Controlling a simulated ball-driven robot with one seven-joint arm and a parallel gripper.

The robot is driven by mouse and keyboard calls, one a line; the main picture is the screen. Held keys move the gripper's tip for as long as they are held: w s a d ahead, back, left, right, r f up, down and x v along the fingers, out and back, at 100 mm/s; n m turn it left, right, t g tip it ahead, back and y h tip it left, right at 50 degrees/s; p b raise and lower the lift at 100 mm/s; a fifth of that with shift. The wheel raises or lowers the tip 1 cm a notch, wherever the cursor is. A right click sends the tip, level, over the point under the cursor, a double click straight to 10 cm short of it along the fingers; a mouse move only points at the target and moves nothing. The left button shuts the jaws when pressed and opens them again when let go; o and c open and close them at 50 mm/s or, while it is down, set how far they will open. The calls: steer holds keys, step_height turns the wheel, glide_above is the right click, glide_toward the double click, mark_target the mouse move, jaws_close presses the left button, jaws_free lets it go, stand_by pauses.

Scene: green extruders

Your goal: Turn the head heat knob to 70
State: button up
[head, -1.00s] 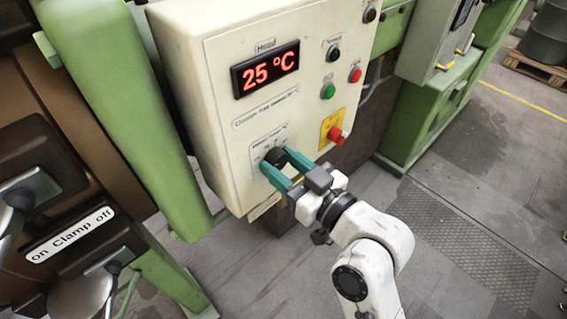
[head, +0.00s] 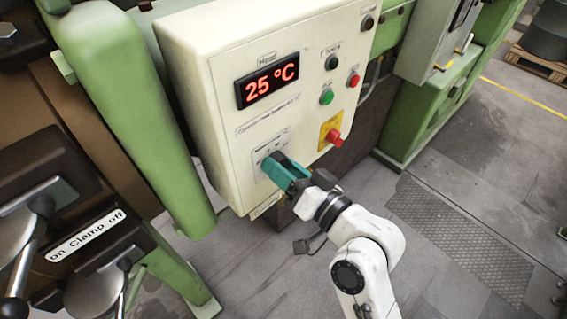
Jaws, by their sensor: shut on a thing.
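The head control box (head: 222,130) is a cream panel with a red display (head: 267,86) reading 25 °C under the label "Head". The black heat knob sits low on the panel, under a small printed scale (head: 268,146). My gripper (head: 276,166) has teal fingers and reaches the panel from the lower right. It is shut on the knob, and the fingers hide most of it. The gripper is rolled, so one finger largely covers the other. The knob's pointer cannot be read.
A red button on a yellow plate (head: 334,135) stands out right of my gripper. Green (head: 326,97) and red (head: 354,81) buttons and a black knob (head: 332,62) sit above. Clamp levers (head: 78,236) are at lower left.

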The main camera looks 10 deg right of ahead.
steer(key=shift+m, duration=0.4)
steer(key=o, duration=1)
steer(key=shift+o, duration=0.2)
steer(key=b+v, duration=0.3)
steer(key=v, duration=0.7)
steer(key=shift+s+d+b, duration=0.25)
steer(key=shift+s+b, duration=0.05)
steer(key=shift+b, duration=0.05)
